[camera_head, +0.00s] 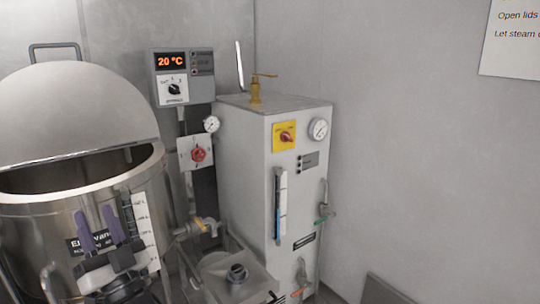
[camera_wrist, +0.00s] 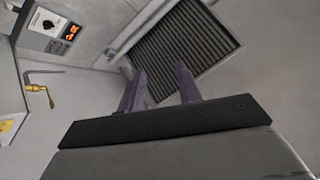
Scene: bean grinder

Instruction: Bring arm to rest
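My gripper (camera_head: 104,228) is at the lower left in the head view, in front of the steel kettle (camera_head: 52,243) and partly covering its name label. Its two purple fingers point up and stand apart with nothing between them. In the wrist view my gripper (camera_wrist: 162,88) is also open and empty, with a dark slatted vent (camera_wrist: 185,47) far beyond the fingertips. My arm shows only in part, at the bottom of the head view.
The kettle's domed lid (camera_head: 75,110) stands open. A control box (camera_head: 183,76) reads 20 °C. A grey boiler cabinet (camera_head: 245,180) with gauges and valves stands right of the kettle. A sink-like metal frame (camera_head: 240,285) is low between them.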

